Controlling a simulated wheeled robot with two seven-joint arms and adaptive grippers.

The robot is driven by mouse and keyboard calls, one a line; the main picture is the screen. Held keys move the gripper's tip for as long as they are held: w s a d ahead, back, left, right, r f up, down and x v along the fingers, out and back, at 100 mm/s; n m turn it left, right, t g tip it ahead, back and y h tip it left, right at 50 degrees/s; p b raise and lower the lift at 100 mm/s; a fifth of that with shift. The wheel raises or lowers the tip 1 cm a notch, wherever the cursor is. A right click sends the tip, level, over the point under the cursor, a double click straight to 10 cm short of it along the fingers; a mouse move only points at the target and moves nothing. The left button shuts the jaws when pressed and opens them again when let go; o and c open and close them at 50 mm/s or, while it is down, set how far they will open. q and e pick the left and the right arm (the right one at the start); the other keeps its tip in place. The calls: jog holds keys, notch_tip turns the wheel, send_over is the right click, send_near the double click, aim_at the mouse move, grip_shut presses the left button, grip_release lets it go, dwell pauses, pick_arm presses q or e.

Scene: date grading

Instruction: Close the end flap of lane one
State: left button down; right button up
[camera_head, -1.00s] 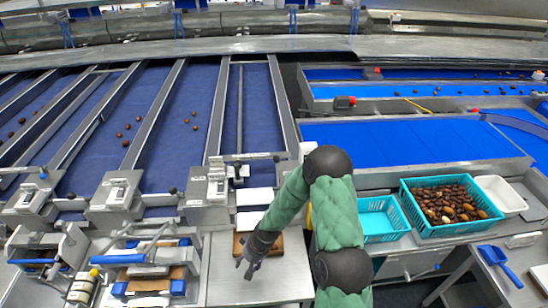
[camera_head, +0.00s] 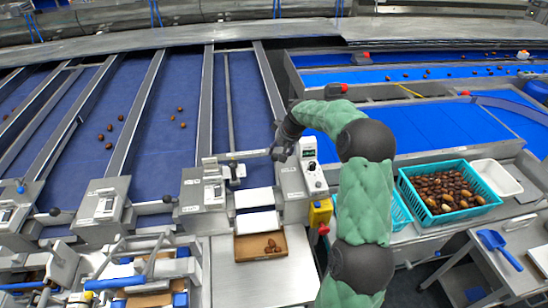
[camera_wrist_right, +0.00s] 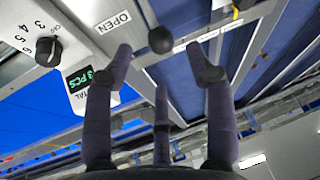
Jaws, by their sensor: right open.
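The right-hand lane (camera_head: 236,105) has a grey bar with a lever (camera_head: 238,156) across its near end. I take this to be the end flap's handle. Its black ball knob (camera_wrist_right: 160,39) shows in the right wrist view. My right gripper (camera_head: 281,149) is at the right end of the bar, beside the control box. In the wrist view the fingers of the right gripper (camera_wrist_right: 165,65) are spread, with the knob beyond and between the tips. Contact cannot be told. An "OPEN" label (camera_wrist_right: 110,22) sits left of the knob. My left gripper is not in view.
A control box (camera_head: 308,165) with a display and dial stands right of the bar. Below the lane, a wooden tray (camera_head: 241,250) holds a few dates. A teal crate of dates (camera_head: 403,183) is at right. Other lanes with knobbed bars lie left.

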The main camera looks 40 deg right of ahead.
aim_at(276, 156)
jog(key=x, duration=0.7)
jog(key=shift+w+f, duration=0.2)
jog(key=shift+f, duration=0.15)
grip_shut()
